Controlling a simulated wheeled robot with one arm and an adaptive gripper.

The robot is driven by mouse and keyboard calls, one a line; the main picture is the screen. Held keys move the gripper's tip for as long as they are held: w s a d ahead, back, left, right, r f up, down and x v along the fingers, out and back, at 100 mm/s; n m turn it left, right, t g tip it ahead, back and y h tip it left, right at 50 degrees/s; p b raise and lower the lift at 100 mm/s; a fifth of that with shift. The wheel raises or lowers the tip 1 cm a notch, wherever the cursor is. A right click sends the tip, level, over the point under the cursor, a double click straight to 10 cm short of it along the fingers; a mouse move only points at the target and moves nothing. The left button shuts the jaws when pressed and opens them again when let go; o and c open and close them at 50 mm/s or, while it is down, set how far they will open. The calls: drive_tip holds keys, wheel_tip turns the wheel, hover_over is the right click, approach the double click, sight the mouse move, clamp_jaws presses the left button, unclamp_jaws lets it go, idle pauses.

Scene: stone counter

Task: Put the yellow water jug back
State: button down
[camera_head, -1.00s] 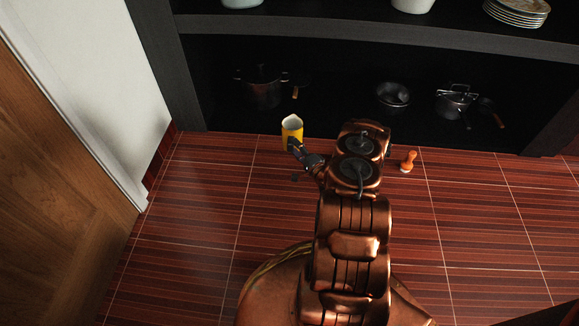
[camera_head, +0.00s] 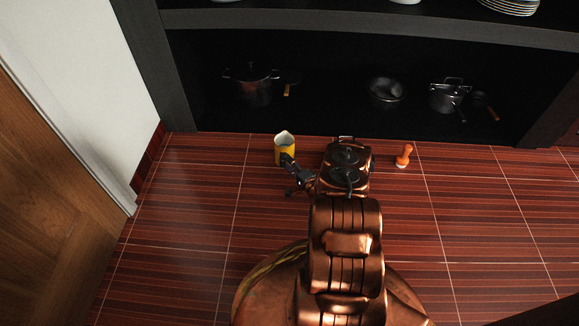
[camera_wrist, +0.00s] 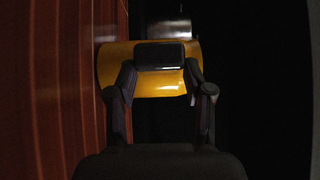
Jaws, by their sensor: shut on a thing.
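The yellow water jug (camera_head: 284,152) has a white, open top and stands about upright in the head view, close to the front edge of the dark lower shelf. My gripper (camera_head: 287,162) is shut on it from the near side. In the wrist view the jug's yellow body (camera_wrist: 117,66) lies across between my gripper's fingers (camera_wrist: 160,92), and a dark block, perhaps its handle, sits between them. I cannot tell whether the jug's base touches the floor.
The lower shelf holds a dark pot (camera_head: 250,84), a bowl (camera_head: 385,92) and a metal pot (camera_head: 447,95). A stack of plates (camera_head: 510,6) sits on the shelf above. An orange object (camera_head: 404,156) stands on the red tiled floor (camera_head: 190,205). A wooden door (camera_head: 50,220) is at left.

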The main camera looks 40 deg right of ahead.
drive_tip(key=shift+f, duration=0.2)
drive_tip(key=shift+c, duration=2.3)
unclamp_jaws()
drive_tip(key=shift+r, duration=0.1)
drive_tip(key=shift+s+r, duration=0.1)
drive_tip(key=shift+s, duration=0.05)
drive_tip(key=s, duration=1.1)
drive_tip(key=shift+s+d, duration=0.1)
drive_tip(key=shift+s, duration=0.25)
